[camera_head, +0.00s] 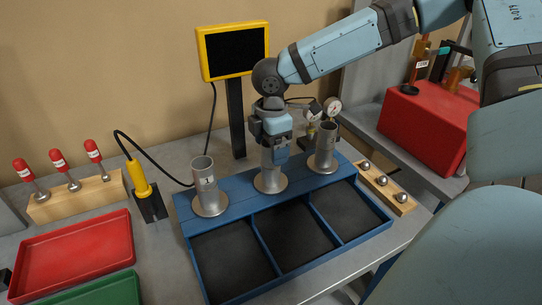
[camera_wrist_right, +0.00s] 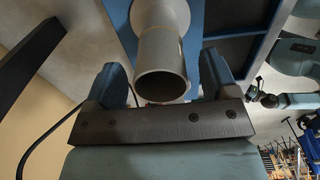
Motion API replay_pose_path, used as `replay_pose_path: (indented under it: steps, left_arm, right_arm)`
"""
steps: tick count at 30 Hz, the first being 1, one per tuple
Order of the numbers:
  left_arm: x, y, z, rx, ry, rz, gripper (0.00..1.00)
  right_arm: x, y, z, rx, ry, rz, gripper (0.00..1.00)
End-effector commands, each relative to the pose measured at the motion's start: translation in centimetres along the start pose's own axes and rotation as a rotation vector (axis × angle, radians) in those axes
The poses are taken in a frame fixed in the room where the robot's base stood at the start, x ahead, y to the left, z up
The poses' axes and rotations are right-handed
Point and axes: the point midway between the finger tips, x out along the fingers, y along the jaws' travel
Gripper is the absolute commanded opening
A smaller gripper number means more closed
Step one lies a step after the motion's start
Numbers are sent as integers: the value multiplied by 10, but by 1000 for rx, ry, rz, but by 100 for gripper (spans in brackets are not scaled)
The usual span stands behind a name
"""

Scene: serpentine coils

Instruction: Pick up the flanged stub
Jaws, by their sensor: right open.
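Three grey metal flanged stubs stand upright on the blue rack (camera_head: 238,205) in the head view. The left stub (camera_head: 204,186) bears a label with a 1, and the right stub (camera_head: 324,149) also has a label. My right gripper (camera_head: 274,155) points down over the middle stub (camera_head: 270,182), hiding much of its tube. In the right wrist view, a stub (camera_wrist_right: 161,48) with an open round end lies between the two spread fingers of my right gripper (camera_wrist_right: 164,80). Whether the fingers touch it I cannot tell. My left gripper is not in view.
The rack's front holds three dark, empty compartments. A wooden block (camera_head: 386,186) with steel balls is at right, a red box (camera_head: 430,120) beyond. A yellow-framed screen (camera_head: 234,50) stands behind. Red-handled tools (camera_head: 58,160), a red tray (camera_head: 75,257) and a green tray (camera_head: 105,291) are left.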

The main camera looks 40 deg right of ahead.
Motion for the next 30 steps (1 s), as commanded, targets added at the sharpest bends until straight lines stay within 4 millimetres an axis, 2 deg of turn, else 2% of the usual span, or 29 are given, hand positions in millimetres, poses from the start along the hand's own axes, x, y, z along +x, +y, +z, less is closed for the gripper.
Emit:
replay_pose_path:
  steps: [5, 15, 25, 30]
  left_arm:
    - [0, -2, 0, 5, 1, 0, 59]
    - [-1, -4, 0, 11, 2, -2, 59]
    - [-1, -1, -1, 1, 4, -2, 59]
    - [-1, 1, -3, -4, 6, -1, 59]
  right_arm:
    - [0, 0, 0, 0, 0, 0, 77]
    - [0, 0, 0, 0, 0, 0, 0]
    - [-3, 0, 0, 0, 1, 2, 0]
    - [-14, 1, 0, 1, 2, 2, 0]
